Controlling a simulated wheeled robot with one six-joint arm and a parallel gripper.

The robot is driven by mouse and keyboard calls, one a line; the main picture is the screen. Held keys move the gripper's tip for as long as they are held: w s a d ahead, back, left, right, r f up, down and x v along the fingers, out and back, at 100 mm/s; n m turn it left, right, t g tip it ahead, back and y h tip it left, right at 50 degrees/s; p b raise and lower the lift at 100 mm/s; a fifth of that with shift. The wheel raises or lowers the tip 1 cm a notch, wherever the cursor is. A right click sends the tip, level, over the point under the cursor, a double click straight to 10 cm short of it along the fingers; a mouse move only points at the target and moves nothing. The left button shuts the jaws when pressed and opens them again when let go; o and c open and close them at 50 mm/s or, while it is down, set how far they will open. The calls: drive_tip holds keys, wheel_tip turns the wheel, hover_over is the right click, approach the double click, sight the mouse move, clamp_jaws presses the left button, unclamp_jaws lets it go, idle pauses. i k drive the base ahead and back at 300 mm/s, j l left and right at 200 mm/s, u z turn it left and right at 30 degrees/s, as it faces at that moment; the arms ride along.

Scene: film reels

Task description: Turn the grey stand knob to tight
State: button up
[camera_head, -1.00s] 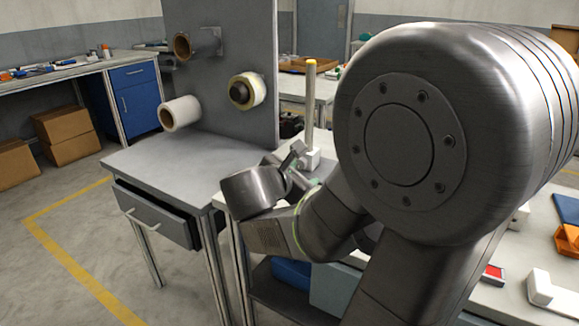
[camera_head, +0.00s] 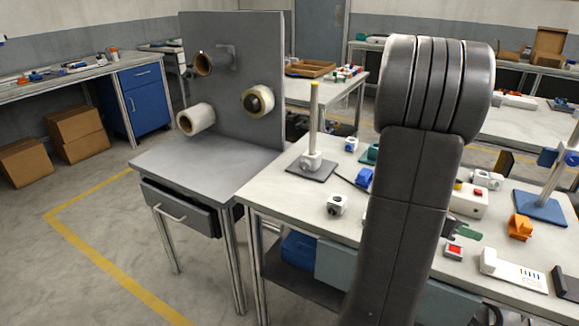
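The grey stand is an upright pole (camera_head: 314,115) with a yellow tip, rising from a dark grey base plate (camera_head: 312,172) at the back left of the white-topped table. A small whitish clamp block (camera_head: 312,160) sits low around the pole. A knob on it is too small to make out clearly, and I cannot tell how tight it is. My arm rises through the middle right of the view, in front of the table and to the right of the grey stand. My gripper is out of view.
A blue-based stand (camera_head: 540,207) stands at the right. A white holed block (camera_head: 337,204), an orange part (camera_head: 519,226) and a red-buttoned box (camera_head: 453,250) lie on the white table (camera_head: 275,200). A grey panel (camera_head: 215,70) with several rolls stands left.

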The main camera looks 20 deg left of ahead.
sight(306, 164)
drive_tip(key=i+u, duration=0.1)
drive_tip(key=u, duration=1.55)
drive_tip(key=i+l+u, duration=0.3)
drive_tip(key=l, duration=0.2)
drive_tip(key=k+j, duration=0.05)
